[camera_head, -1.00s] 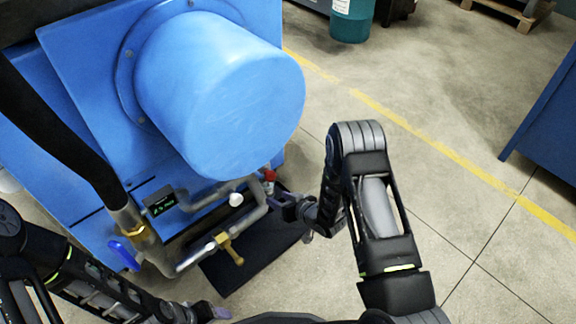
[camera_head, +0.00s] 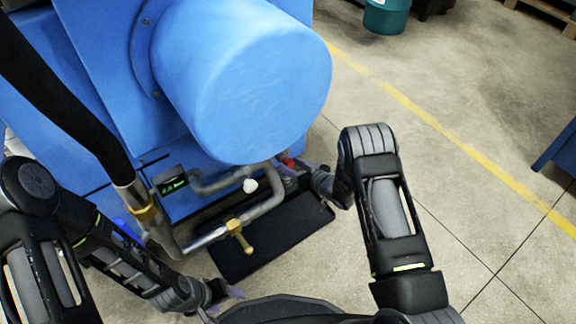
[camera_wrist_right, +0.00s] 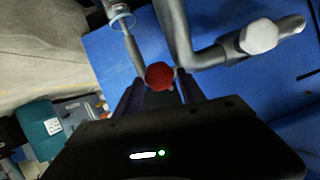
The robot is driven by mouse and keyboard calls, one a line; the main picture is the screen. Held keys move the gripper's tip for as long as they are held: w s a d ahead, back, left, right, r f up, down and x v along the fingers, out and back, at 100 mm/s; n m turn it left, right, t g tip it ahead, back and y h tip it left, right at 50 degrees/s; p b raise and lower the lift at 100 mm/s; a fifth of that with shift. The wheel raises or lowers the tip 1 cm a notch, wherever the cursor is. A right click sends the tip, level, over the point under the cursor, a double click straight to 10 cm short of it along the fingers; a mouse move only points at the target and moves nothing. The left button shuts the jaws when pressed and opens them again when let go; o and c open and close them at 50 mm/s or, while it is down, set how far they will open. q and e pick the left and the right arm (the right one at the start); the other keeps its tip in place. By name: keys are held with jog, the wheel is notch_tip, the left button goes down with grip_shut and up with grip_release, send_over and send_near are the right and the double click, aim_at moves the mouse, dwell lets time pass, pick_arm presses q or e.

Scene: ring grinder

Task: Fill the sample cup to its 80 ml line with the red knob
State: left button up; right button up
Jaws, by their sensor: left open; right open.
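The red knob (camera_head: 288,162) sits on the pipework below the blue machine's round housing. It also shows in the right wrist view (camera_wrist_right: 159,76), between the fingers of my right gripper (camera_wrist_right: 160,88). That gripper (camera_head: 298,172) is open, with a finger on each side of the knob; I cannot tell whether they touch it. A clear piece with a pale blue rim (camera_wrist_right: 122,19) shows at the top of the wrist view; it may be the sample cup, but its fill line is not readable. My left gripper (camera_head: 226,293) is open and empty, low near the front.
The blue machine (camera_head: 240,80) fills the upper left. A white knob (camera_head: 250,185), a brass valve handle (camera_head: 238,235) and a small green-lit display (camera_head: 172,184) sit along the pipes. A black tray (camera_head: 275,240) lies below.

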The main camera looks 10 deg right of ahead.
jog(key=shift+b+x, duration=0.35)
jog(key=shift+x, duration=1)
grip_shut()
